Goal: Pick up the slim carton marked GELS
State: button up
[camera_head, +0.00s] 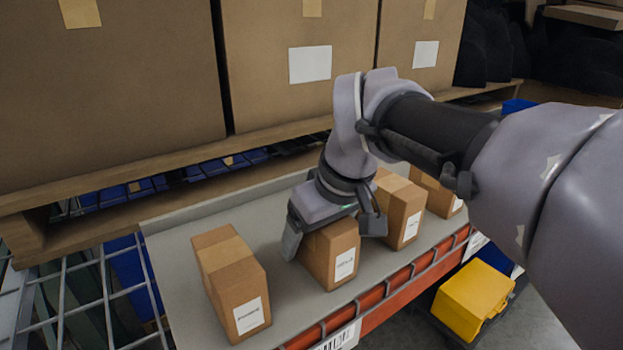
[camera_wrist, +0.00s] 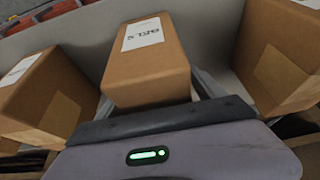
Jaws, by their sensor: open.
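The slim carton marked GELS (camera_wrist: 147,65) is brown cardboard with a white label, upright in the middle of the wrist view. In the head view it is the second carton from the left (camera_head: 325,255), its label too small to read surely. My gripper (camera_head: 332,236) is over it, jaws open, one finger at each side of it. In the wrist view the fingers show partly beside the carton; the palm edge hides its near end. I cannot tell whether the fingers touch it.
Similar cartons stand to the left (camera_head: 230,280) and right (camera_head: 400,208), with narrow gaps beside my fingers. They sit on a grey shelf (camera_head: 185,250) with an orange front beam (camera_head: 400,283). A wooden shelf with large boxes (camera_head: 295,60) stands behind. A yellow bin (camera_head: 473,298) is below right.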

jog(key=shift+s+d+r, duration=0.15)
jog(key=shift+s+d, duration=0.35)
jog(key=shift+s, duration=0.2)
jog(key=shift+w+a+f, duration=0.4)
jog(key=shift+w+a, duration=0.1)
jog(key=shift+w, duration=0.2)
jog(key=shift+s+d+r, duration=0.15)
jog(key=shift+s+d, duration=0.1)
jog(key=shift+s, duration=0.15)
jog(key=shift+w+a, duration=0.15)
jog(key=shift+w, duration=0.1)
jog(key=c, duration=0.8)
jog(key=shift+s, duration=0.1)
grip_shut()
